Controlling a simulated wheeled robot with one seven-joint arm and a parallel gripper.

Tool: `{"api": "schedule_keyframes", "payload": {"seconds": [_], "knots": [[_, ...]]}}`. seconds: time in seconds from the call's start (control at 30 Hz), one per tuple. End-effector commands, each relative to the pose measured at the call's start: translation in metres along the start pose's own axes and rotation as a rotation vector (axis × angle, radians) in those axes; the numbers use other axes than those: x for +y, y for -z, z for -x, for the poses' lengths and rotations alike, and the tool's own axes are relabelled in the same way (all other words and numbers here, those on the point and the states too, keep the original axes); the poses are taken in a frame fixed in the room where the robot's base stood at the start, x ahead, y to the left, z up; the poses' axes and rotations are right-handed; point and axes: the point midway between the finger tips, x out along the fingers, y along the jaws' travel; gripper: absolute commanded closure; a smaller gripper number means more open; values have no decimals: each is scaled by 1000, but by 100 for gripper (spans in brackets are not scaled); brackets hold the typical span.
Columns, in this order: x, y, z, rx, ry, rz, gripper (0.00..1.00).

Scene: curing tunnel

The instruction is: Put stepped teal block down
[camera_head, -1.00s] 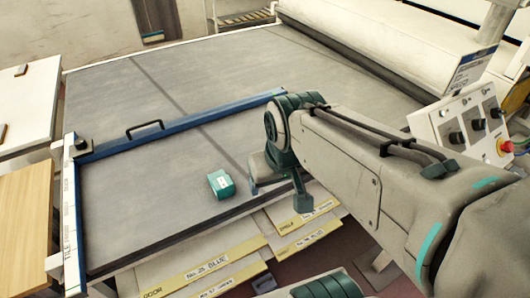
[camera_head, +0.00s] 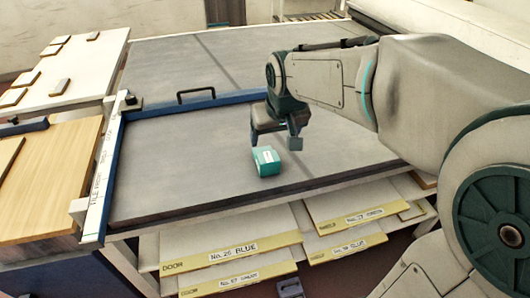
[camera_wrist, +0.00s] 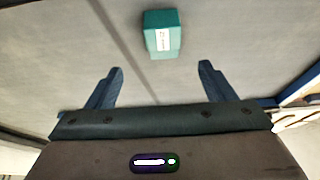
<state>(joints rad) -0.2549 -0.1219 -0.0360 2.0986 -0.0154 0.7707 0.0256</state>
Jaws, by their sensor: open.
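The stepped teal block (camera_head: 265,161) with a white label rests on the grey table (camera_head: 190,190), near its front edge. My gripper (camera_head: 275,135) is just behind and above it in the head view, and the fingers are hard to make out there. In the wrist view the block (camera_wrist: 162,36) lies beyond the fingertips, roughly centred between them. My gripper (camera_wrist: 160,72) shows two blue fingers spread wide with nothing between them. The block's step cannot be made out clearly.
A blue rail (camera_head: 210,102) with a black handle crosses the table, meeting a white-topped rule (camera_head: 104,170) at left. A wooden board (camera_head: 55,185) and white surface (camera_head: 75,65) with small blocks stand left. Labelled panels (camera_head: 230,250) lie below the front edge. The table's left part is clear.

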Motion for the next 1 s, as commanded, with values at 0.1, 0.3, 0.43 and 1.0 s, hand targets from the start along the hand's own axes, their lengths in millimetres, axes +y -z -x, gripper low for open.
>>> {"api": "schedule_keyframes", "payload": {"seconds": [0.1,0.3,0.43,1.0], "knots": [[0,-2,-24,-7,0,0,24],[0,-1,-60,-5,-1,-1,24],[0,-1,-71,-3,-1,-1,24],[-5,2,-124,-2,-1,-1,24]]}}
